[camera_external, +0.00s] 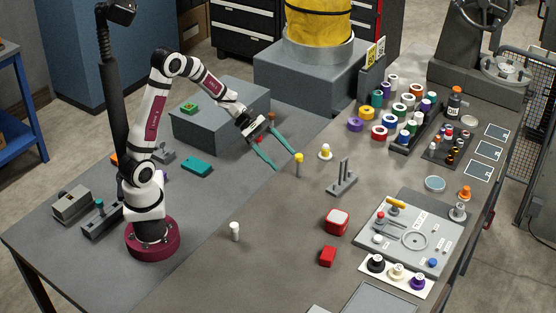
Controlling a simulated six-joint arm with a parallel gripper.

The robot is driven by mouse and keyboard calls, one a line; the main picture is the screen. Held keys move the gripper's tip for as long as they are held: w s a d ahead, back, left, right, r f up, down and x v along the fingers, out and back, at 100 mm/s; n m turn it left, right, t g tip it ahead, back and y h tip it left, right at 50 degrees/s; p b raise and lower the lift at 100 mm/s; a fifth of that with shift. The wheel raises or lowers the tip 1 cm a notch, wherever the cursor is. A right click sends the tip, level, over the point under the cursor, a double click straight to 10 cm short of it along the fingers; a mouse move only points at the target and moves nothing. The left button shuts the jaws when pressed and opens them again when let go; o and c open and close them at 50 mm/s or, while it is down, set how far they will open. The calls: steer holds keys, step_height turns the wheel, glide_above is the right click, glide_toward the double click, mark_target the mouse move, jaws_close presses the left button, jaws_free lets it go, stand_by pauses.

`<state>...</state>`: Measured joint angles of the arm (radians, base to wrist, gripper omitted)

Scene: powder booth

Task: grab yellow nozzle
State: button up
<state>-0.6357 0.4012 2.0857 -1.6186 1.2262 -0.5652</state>
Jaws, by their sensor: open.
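My gripper (286,161) is open, with two long green fingers pointing down to the right, above the bench. A slim upright piece with a yellow top (299,158) stands at the tip of the right-hand finger; I cannot tell if they touch. It does not appear to be between the fingers. A white piece with a yellow dome (325,152) stands a little to its right. A yellow elongated piece (396,204) lies on the grey tray (437,228) at the right. I cannot tell which of these is the nozzle.
A grey stand with upright posts (342,178) is right of the gripper. Coloured tape rolls (379,133) crowd the back right. A red-and-white block (336,221), a red block (327,256) and a small white bottle (235,231) are nearer the front. The bench below the gripper is clear.

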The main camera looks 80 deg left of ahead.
mark_target(321, 155)
steer(key=w+a+f+n+t+y, duration=0.2)
steer(key=a+f+n+t+y, duration=0.1)
steer(key=a+n, duration=0.55)
steer(key=w+a+f+n+t+y, duration=0.25)
steer(key=a+f+n, duration=0.2)
steer(key=a, duration=0.65)
steer(key=shift+n+y, duration=0.3)
steer(key=shift+y, duration=0.05)
steer(key=x, duration=1)
steer(key=a+f+x, duration=0.1)
steer(key=x, duration=0.4)
steer(key=shift+f, duration=0.1)
jaws_close()
